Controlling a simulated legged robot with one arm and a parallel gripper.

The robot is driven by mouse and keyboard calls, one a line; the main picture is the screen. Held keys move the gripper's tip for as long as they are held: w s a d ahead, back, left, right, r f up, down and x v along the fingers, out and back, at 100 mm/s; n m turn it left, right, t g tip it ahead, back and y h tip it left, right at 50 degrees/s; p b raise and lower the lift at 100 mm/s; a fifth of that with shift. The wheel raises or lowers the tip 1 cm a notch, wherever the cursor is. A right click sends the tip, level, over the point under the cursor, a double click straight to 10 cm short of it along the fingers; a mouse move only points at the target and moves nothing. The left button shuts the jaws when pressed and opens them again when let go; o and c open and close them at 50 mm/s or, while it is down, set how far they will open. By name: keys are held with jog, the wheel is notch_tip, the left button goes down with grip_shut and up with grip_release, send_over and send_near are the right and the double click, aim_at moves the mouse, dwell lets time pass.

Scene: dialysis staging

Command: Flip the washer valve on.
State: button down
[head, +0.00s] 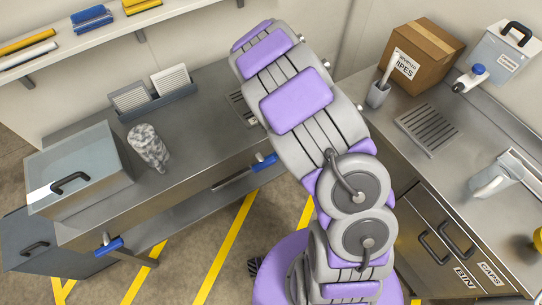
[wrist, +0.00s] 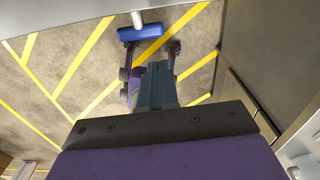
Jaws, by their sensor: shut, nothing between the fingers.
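Two blue valve levers show in the head view. One blue lever (head: 264,162) is at the front edge of the left bench, beside my arm. The other blue lever (head: 109,246) is lower left, on a grey stub under the bench's front edge. In the wrist view a blue lever (wrist: 143,32) on a pale stem lies crosswise at the top, beyond the fingertips. I cannot tell for sure which of the two it is. My gripper (wrist: 154,75) is shut and empty, apart from that lever. My gripper is hidden behind my arm in the head view.
The left steel bench (head: 205,125) carries a clear lidded bin (head: 100,150), a speckled cylinder (head: 148,147) and a rack of white cards (head: 155,95). The right counter holds a cardboard box (head: 425,55) and a drain grate (head: 428,128). Yellow-striped floor (head: 205,235) between them is open.

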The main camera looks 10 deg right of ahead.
aim_at(271, 158)
jog(key=shift+a+f+m, duration=0.3)
jog(key=shift+a+f, duration=0.1)
jog(key=shift+a, duration=0.3)
jog(key=shift+d, duration=0.1)
notch_tip(271, 158, down, 14)
jog(key=b, duration=0.4)
jog(key=shift+d, duration=0.15)
jog(key=shift+p, duration=0.3)
